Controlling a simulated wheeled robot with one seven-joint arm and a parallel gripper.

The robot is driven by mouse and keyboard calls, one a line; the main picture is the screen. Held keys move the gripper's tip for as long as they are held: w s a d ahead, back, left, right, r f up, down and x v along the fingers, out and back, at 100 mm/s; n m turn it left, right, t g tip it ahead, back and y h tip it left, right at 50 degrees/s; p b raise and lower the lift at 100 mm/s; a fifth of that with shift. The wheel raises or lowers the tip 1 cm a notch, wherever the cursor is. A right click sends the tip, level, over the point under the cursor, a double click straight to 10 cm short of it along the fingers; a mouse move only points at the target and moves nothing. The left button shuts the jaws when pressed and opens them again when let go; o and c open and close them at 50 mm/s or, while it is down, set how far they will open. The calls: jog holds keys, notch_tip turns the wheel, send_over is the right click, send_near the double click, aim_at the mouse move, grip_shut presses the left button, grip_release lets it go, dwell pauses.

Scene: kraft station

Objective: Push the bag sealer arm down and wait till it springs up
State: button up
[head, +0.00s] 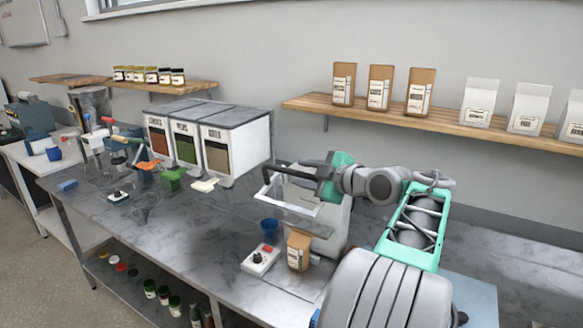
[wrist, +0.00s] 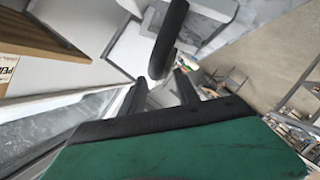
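The bag sealer (head: 332,222) is a pale grey machine on the counter, in the right middle of the head view. Its arm, a light frame with a black handle bar (head: 290,171), is raised and points left. My gripper (head: 323,178) is at the right part of this bar, against the sealer's top. In the wrist view, the rounded end of a black bar (wrist: 168,40) lies just beyond my two dark fingertips (wrist: 160,85). The fingers stand apart with a gap between them. I cannot tell whether they touch the bar. A brown bag (head: 298,252) stands upright at the sealer's front.
A white box with a red button (head: 261,260) and a blue cup (head: 270,226) are near the sealer. Labelled dispensers (head: 240,145) stand to the left. A wooden shelf (head: 440,122) with brown and white bags hangs behind. The counter front centre is clear.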

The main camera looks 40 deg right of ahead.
aim_at(297, 172)
jog(key=x, duration=0.2)
jog(key=p+x, duration=0.1)
jog(key=x, duration=0.2)
jog(key=shift+a, duration=0.2)
jog(key=shift+s, duration=0.1)
jog(key=shift+c, duration=0.6)
grip_shut()
jog(key=shift+d+r, duration=0.1)
jog(key=shift+d, duration=0.05)
